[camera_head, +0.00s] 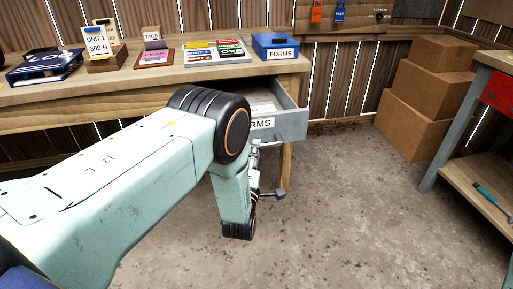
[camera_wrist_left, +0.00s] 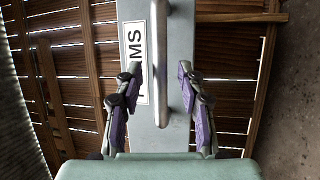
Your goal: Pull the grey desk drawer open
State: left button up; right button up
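The grey desk drawer (camera_head: 290,124) sticks out from under the right end of the wooden desk, partly open, with papers inside. Its front has a white FORMS label, partly hidden by my left arm. In the left wrist view the drawer front (camera_wrist_left: 181,130) fills the middle, with its label (camera_wrist_left: 136,50) and a long grey bar handle (camera_wrist_left: 160,65). My left gripper (camera_wrist_left: 157,76) is open, its two fingers on either side of the handle with gaps between. My right gripper is not in view.
The wooden desk (camera_head: 130,83) holds a blue FORMS box (camera_head: 275,46), a binder (camera_head: 45,65) and cards. Cardboard boxes (camera_head: 425,95) are stacked at the back right. A workbench (camera_head: 485,150) stands at the right edge. The concrete floor in front of the drawer is clear.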

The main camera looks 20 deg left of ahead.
pick_arm(q)
jog(key=v, duration=0.9)
jog(key=shift+s+f, duration=0.1)
jog(key=shift+s, duration=0.05)
jog(key=s+f+m+g+h, duration=0.2)
jog(key=s+f+m+g, duration=0.25)
jog(key=f+m, duration=0.45)
jog(key=s+f+m+g+p, duration=0.2)
jog(key=s+f+m+g, duration=0.45)
jog(key=s, duration=0.55)
jog(key=s+r+m+g+h+p, duration=0.1)
jog(key=s+r+g, duration=0.2)
jog(key=s, duration=0.6)
jog(key=s+r+m+g+p, duration=0.2)
jog(key=s+r+g, duration=0.2)
jog(key=s, duration=0.6)
jog(key=shift+s+a+g+h, duration=0.3)
jog(key=shift+a+g+h, duration=0.15)
jog(key=shift+g, duration=0.35)
